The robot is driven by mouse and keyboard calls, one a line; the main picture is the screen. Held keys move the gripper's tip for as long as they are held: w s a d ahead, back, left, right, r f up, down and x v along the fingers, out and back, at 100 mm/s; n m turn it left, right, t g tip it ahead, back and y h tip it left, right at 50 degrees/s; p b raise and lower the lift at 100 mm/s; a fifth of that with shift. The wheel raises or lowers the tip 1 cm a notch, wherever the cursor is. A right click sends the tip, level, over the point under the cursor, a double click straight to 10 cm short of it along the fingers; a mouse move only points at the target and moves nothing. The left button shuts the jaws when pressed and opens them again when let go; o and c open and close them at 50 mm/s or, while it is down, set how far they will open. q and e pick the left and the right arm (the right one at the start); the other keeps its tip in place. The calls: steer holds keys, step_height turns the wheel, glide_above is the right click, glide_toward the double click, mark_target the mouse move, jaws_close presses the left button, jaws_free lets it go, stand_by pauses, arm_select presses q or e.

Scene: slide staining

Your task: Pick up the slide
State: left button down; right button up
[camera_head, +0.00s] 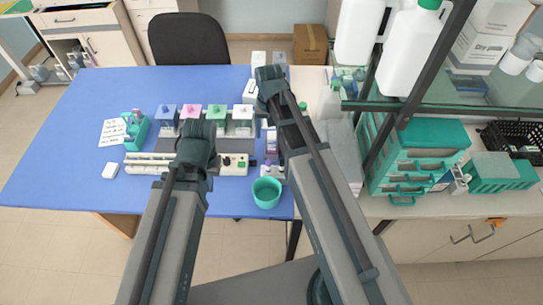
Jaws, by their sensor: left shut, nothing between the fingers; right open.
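I cannot make out a slide in the head view; it is too small or hidden. My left arm (172,225) reaches up over the near edge of the blue table, and its dark joint (196,142) stands in front of the staining jars. My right arm (335,205) reaches further, with its dark joint (270,84) over the table's right side. No fingers of either gripper show; they seem hidden behind or below my arm links. A long pale rack-like strip (145,162) lies left of my left joint, its right part hidden.
Staining jars with blue, pink and green tops (216,118) stand mid-table (70,150). A teal cup (266,191) is near the front right. The table's far left is clear.

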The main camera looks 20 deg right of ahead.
mark_target(271, 143)
arm_select(q)
steer(key=shift+f+b, duration=0.3)
steer(key=shift+f, duration=0.45)
arm_select(e)
steer(key=shift+f, duration=0.8)
arm_select(q)
step_height(271, 143, down, 5)
steer(key=b, duration=0.5)
steer(key=shift+f, duration=0.2)
arm_select(e)
steer(key=f, duration=0.5)
steer(key=shift+s+d+f, duration=0.15)
steer(key=shift+s+d, duration=0.05)
steer(key=shift+d, duration=0.05)
arm_select(q)
steer(key=shift+r, duration=0.1)
arm_select(e)
steer(key=shift+c, duration=0.3)
jaws_close()
